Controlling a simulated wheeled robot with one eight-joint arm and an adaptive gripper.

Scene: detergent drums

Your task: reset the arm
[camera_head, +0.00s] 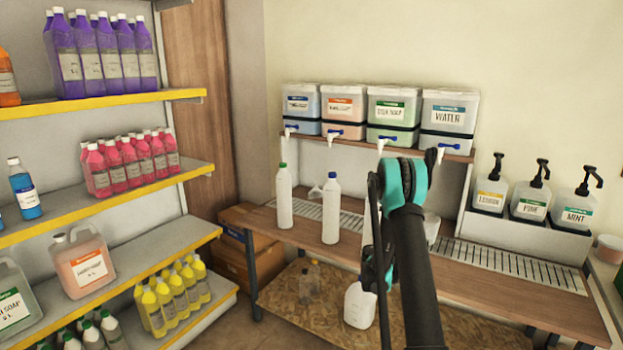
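My arm (410,250) rises from the bottom of the head view, right of centre. It is black with a teal joint (404,182) at its top, level with the taps of the drums. A further teal part of the arm shows low behind it, in front of the bench. The end of the arm and my gripper are hidden behind my own links, so its fingers do not show. A pale container (430,228) on the bench is partly hidden behind the arm.
Several detergent drums (387,112) with taps stand on a raised shelf. A green-capped bottle (284,196) and a blue-capped bottle (331,208) stand on the wooden bench (300,232). Pump bottles (534,192) stand at right. Stocked shelves (110,210) fill the left.

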